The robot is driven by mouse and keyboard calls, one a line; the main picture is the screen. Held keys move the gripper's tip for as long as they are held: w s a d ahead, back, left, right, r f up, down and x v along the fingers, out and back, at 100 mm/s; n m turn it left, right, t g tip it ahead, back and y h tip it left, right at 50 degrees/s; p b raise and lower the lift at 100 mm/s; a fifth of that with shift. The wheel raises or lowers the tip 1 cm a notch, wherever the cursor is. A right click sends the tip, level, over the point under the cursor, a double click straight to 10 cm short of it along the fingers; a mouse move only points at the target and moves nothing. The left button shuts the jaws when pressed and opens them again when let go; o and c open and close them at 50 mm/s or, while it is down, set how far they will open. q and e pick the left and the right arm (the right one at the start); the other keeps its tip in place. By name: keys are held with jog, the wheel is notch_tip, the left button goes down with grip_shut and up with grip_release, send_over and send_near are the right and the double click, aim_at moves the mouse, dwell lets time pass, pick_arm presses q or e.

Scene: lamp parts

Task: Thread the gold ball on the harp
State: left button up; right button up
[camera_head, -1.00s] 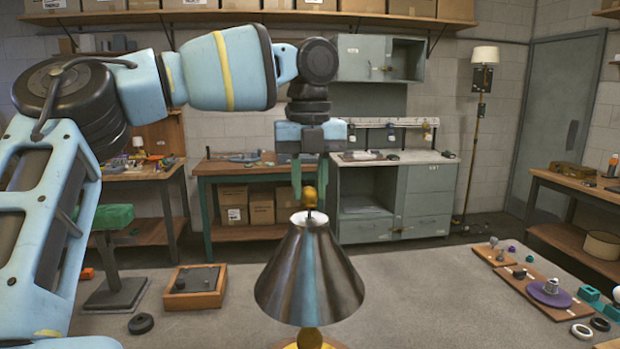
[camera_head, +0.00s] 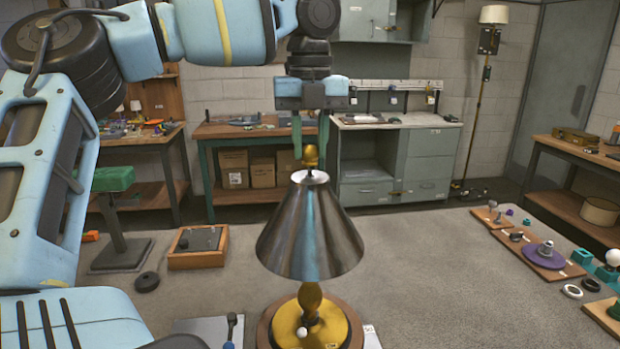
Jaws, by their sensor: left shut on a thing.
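The gold ball (camera_head: 310,155) is at the very top of the lamp, between the green fingertips of my left gripper (camera_head: 310,146), which is shut on it. A short dark stem, the top of the harp (camera_head: 310,172), shows just under the ball at the opening of the metallic lampshade (camera_head: 311,235). I cannot tell whether the ball sits on the stem's thread. The shade hides the rest of the harp. The lamp's gold base (camera_head: 310,325) stands upright below. My right gripper is not in view.
A wooden tray (camera_head: 198,247) with dark parts lies left of the lamp. At the right are boards with a purple disc (camera_head: 545,255), rings and teal blocks. Workbenches and a grey cabinet (camera_head: 405,165) stand behind. A dark-handled tool (camera_head: 230,330) lies near the base.

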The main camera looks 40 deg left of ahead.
pick_arm(q)
jog(key=shift+f, duration=0.15)
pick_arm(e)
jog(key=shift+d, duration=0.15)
pick_arm(q)
jog(key=shift+f, duration=0.65)
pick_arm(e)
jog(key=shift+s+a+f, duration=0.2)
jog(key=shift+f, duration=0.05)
pick_arm(q)
jog(key=shift+f, duration=0.2)
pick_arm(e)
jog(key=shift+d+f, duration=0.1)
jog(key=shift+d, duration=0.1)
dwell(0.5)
pick_arm(q)
jog(key=shift+f, duration=0.1)
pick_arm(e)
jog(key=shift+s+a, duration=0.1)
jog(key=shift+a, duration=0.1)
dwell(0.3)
pick_arm(q)
jog(key=o, duration=0.4)
jog(key=shift+c, duration=0.2)
grip_shut()
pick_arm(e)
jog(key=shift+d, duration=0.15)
